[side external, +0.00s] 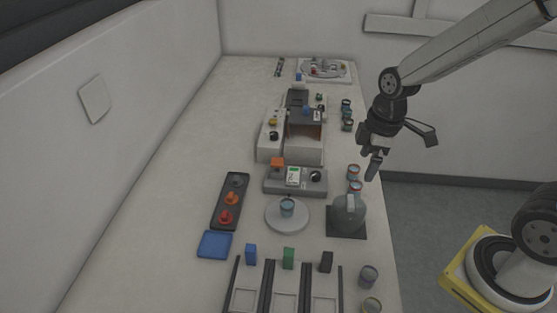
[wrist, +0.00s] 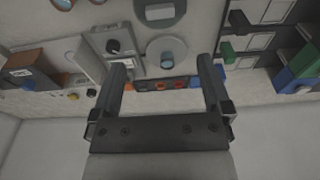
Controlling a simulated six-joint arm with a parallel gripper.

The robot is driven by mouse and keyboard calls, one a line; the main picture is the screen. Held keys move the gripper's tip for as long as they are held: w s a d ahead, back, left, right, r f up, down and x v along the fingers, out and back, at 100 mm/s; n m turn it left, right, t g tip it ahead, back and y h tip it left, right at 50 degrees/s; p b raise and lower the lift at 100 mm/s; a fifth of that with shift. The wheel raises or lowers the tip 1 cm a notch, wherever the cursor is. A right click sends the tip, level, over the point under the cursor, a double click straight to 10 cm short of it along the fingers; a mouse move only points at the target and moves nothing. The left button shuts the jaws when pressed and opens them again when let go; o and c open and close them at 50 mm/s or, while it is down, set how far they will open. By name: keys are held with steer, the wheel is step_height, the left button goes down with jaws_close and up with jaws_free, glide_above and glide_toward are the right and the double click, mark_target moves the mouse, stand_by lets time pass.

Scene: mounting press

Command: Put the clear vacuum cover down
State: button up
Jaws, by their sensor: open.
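The clear vacuum cover (side external: 347,217) looks like a grey see-through dome with a light upright handle on top. It stands on a dark square pad (side external: 360,235) near the table's right edge. It shows partly at the top of the wrist view (wrist: 158,12). To its left is a round light plate (side external: 273,219) with a small cup of bluish content (side external: 287,207) on it. The plate also shows in the wrist view (wrist: 154,47). My gripper (side external: 402,160) is open and empty, raised above and behind the cover, apart from it.
A grey control box (side external: 316,188) and a larger machine (side external: 305,148) stand behind the plate. A dark tray with coloured knobs (side external: 230,200) and a blue pad (side external: 214,244) lie left. Slotted racks (side external: 285,295) are in front. Small jars line the right edge.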

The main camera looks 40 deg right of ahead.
steer(key=shift+s+f, duration=0.1)
stand_by(0.4)
steer(key=s+f+m, duration=0.1)
steer(key=m, duration=0.2)
steer(key=s+m+t, duration=0.1)
steer(key=m, duration=0.2)
steer(key=f+m+h, duration=0.1)
steer(key=m, duration=0.2)
steer(key=shift+s+a+f+t, duration=0.15)
steer(key=shift+s+f+t, duration=0.15)
steer(key=shift+s+f, duration=0.1)
